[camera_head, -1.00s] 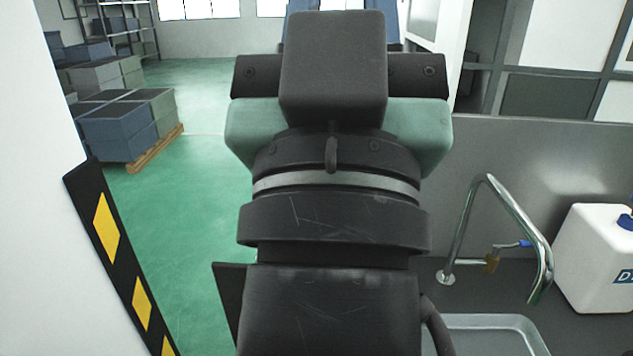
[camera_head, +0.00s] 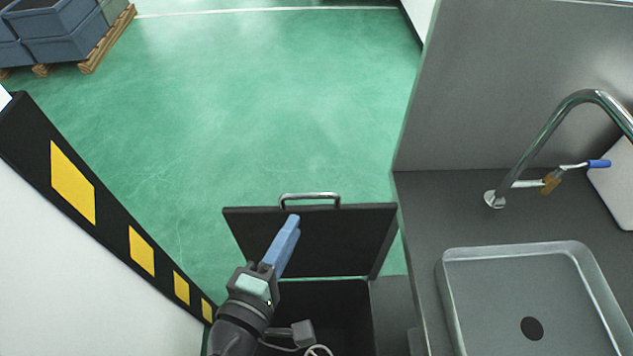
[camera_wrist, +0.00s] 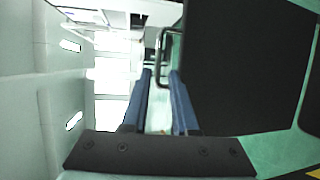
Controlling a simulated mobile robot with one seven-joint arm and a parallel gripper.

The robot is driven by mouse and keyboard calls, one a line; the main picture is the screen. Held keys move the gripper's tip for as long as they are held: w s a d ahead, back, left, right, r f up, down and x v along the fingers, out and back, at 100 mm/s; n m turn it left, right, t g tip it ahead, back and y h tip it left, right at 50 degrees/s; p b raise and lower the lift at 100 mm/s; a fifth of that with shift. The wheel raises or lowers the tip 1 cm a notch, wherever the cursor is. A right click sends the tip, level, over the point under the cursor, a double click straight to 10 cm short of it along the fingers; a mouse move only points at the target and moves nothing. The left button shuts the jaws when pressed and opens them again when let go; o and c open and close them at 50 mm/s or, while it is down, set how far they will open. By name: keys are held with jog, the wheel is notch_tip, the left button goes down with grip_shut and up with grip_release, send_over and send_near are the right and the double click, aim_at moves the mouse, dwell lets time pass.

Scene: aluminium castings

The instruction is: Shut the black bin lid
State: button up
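The black bin lid (camera_head: 345,240) stands open, nearly upright, at the far side of the black bin (camera_head: 335,305), whose dark inside shows below it. A metal bar handle (camera_head: 310,196) sits on the lid's top edge. My gripper (camera_head: 291,219) is in front of the lid's inner face in the head view, with blue fingers pointing up toward the handle. In the wrist view my gripper (camera_wrist: 160,72) shows two blue fingers apart with nothing between them. There the lid (camera_wrist: 245,65) fills the right side, and the handle (camera_wrist: 164,58) shows near the fingertips. Contact cannot be told.
A grey counter with a metal sink (camera_head: 520,300) and tap (camera_head: 545,140) stands right of the bin. A white wall with a black-and-yellow strip (camera_head: 140,250) is close on the left. Green floor beyond the lid is clear; blue crates (camera_head: 65,35) stand far back.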

aim_at(311, 194)
jog(key=p+x, duration=0.1)
jog(key=x, duration=1.1)
jog(key=shift+w, duration=0.2)
grip_shut()
dwell(0.9)
